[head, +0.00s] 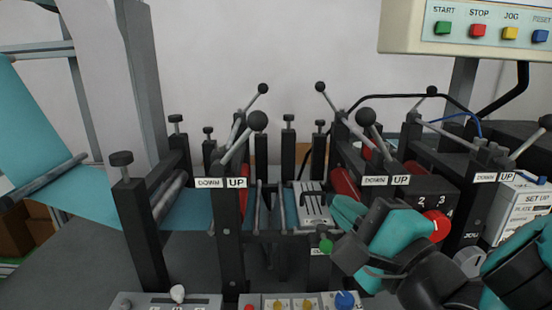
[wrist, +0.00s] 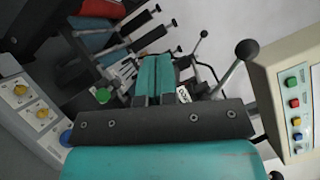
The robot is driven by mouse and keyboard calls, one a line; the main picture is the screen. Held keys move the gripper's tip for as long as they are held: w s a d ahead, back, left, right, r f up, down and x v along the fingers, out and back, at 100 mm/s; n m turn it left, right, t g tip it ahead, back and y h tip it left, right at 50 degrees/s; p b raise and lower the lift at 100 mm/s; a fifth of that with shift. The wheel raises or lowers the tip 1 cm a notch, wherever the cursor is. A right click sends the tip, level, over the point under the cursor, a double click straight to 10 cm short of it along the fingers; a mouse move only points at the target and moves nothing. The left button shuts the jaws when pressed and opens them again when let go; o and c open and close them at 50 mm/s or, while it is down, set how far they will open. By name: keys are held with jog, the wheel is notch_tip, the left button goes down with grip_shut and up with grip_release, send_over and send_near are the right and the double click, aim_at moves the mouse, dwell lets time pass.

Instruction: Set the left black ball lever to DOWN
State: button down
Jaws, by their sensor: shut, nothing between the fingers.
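The left black ball lever (head: 258,121) stands above a front post in the head view. Its metal rod slants up to the right, and its ball is over the UP side of the DOWN/UP plate (head: 221,183). My gripper (head: 345,209) is to the right of this lever and lower, apart from it. Its teal fingers lie together, shut and empty, in the wrist view (wrist: 154,65). The wrist view also shows a large black ball lever (wrist: 247,50) right of the fingers; I cannot tell which lever it is.
Another front black ball lever (head: 366,117) with its own DOWN/UP plate (head: 386,181) stands above my gripper. Black-topped posts and teal web surround the levers. A green knob (head: 326,246) is close below my fingers. A button panel (head: 480,28) hangs upper right.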

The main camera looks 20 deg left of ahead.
jog(key=w+a+r+m+t+y+p, duration=0.2)
jog(key=w+a+r+p, duration=0.1)
jog(key=a+r+p, duration=0.4)
jog(key=a+p, duration=0.3)
jog(key=shift+w+a+r+m+y, duration=0.2)
jog(key=shift+w+a+m+y, duration=0.1)
jog(key=shift+a+m, duration=0.1)
jog(key=shift+s, duration=0.1)
